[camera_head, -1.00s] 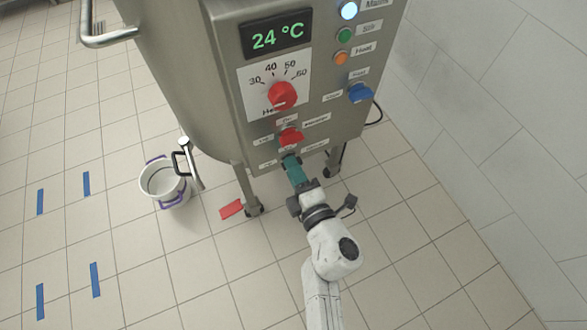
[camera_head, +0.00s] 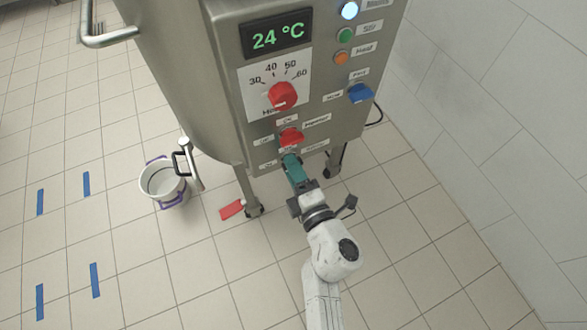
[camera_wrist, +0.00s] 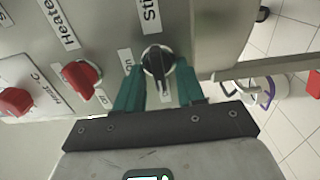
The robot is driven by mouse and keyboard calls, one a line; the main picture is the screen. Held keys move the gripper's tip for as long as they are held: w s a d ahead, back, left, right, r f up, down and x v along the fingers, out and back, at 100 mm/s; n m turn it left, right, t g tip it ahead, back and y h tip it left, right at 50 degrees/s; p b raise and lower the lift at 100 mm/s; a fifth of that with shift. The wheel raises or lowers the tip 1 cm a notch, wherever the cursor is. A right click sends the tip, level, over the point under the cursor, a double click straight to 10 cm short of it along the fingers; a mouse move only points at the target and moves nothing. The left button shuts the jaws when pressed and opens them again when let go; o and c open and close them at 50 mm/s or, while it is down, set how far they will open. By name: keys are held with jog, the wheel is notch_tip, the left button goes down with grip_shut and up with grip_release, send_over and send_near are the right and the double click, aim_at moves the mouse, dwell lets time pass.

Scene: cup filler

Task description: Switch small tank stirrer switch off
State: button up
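The stirrer switch, a black knob (camera_wrist: 158,60) under a partly cut-off label starting "Sti" (camera_wrist: 149,16), is in the upper middle of the wrist view. Its grip ridge points down in that picture, and an "On" label (camera_wrist: 126,60) sits to its left. My gripper (camera_wrist: 160,76) has its green fingers apart, one on each side of the knob. I cannot tell whether they touch it. In the head view my gripper (camera_head: 290,160) is at the bottom of the tank's panel and hides the knob. A green Stir lamp (camera_head: 344,35) is higher on the panel.
A red heater switch (camera_head: 290,137) is just above my gripper, below a red heat dial (camera_head: 282,95). A blue switch (camera_head: 360,93) is on the right. A white bucket (camera_head: 163,182) stands left of the steel tank (camera_head: 180,70). The floor is mostly clear.

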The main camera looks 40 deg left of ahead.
jog(key=p+v, duration=0.4)
jog(key=v, duration=0.6)
jog(key=shift+s+d, duration=0.2)
jog(key=shift+d, duration=0.15)
